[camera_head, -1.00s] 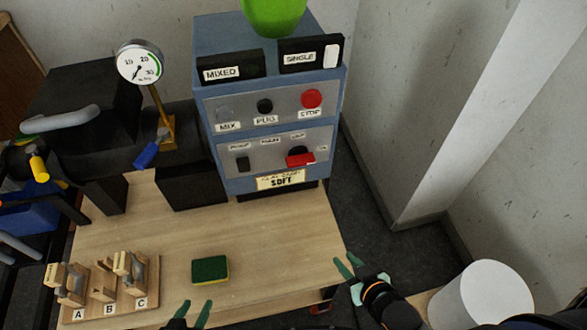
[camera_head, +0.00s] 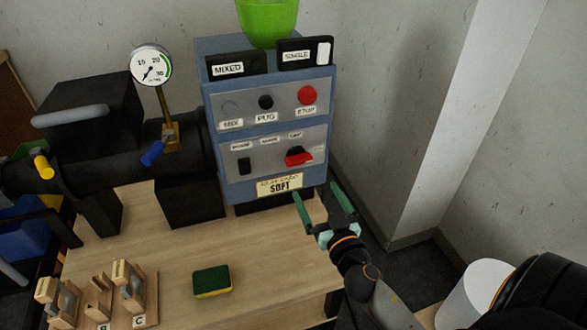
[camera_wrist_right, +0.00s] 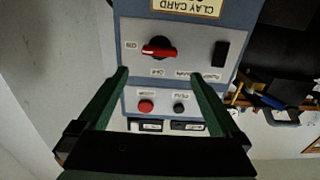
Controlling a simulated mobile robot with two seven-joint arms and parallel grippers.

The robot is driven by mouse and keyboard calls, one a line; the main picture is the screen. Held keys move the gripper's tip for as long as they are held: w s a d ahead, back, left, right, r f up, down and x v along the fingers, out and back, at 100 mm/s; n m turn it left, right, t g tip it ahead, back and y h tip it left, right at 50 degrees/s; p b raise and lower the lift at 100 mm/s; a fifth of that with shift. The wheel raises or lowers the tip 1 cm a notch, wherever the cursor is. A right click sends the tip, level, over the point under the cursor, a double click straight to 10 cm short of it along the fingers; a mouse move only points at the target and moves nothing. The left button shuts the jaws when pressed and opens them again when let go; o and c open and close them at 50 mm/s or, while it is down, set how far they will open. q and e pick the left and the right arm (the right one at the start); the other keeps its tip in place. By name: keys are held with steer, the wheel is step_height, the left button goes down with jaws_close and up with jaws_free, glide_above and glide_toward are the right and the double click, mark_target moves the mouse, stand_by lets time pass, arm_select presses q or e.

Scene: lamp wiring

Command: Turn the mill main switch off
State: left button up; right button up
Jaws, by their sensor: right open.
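The mill main switch (camera_head: 298,157) is a red rotary handle on a black base, on the lower grey panel of the blue control box (camera_head: 240,190). In the right wrist view, the switch (camera_wrist_right: 159,48) appears upside down, its red handle lying sideways in line with the ON label; the OFF label (camera_wrist_right: 157,72) is beside the base. My right gripper (camera_head: 317,194) is open and empty, below and in front of the switch, apart from it. In the wrist view its two green fingers (camera_wrist_right: 158,76) frame the panel, with the switch beyond the tips. My left gripper is out of view.
A red stop button (camera_head: 307,95) and a black button (camera_head: 266,102) sit above the switch; a black rocker (camera_head: 244,166) is left of it. A sponge (camera_head: 212,281) and wooden blocks (camera_head: 128,280) lie on the table. A white cylinder (camera_head: 462,300) stands at lower right.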

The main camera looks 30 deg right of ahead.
steer(key=p, duration=0.1)
glide_toward(301, 163)
steer(key=w, duration=0.3)
steer(key=x, duration=0.5)
steer(key=shift+d+p, duration=0.3)
steer(key=shift+d, duration=0.05)
steer(key=shift+x, duration=0.85)
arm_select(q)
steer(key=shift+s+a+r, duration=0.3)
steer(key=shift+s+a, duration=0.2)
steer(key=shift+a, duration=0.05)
arm_select(e)
steer(key=c, duration=1.1)
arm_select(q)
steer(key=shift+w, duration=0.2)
